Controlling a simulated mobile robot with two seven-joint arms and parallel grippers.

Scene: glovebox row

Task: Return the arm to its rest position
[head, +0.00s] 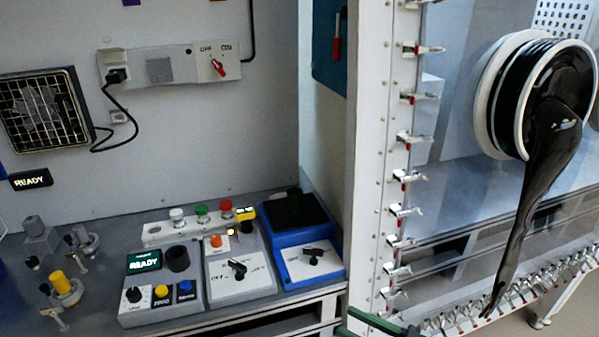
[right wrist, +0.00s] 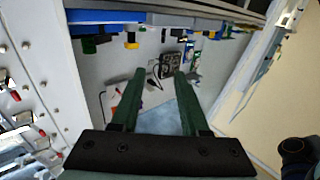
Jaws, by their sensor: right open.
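My right gripper (head: 383,322) shows at the bottom edge of the head view, where only part of its green fingers and a dark piece of it are in frame. It is in front of the lower right end of the bench and apart from the devices there. In the right wrist view, the right gripper (right wrist: 160,76) has its two green fingers spread, with nothing between them. The rest of my right arm is hidden below the head view. My left gripper is not in view.
A black glove (head: 545,170) hangs from a round port on the clamp-edged panel at right. A blue device (head: 318,262) with a dial stands on the bench (head: 95,262), left of the white frame post (head: 368,160). A fan (head: 42,112) is on the back wall.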

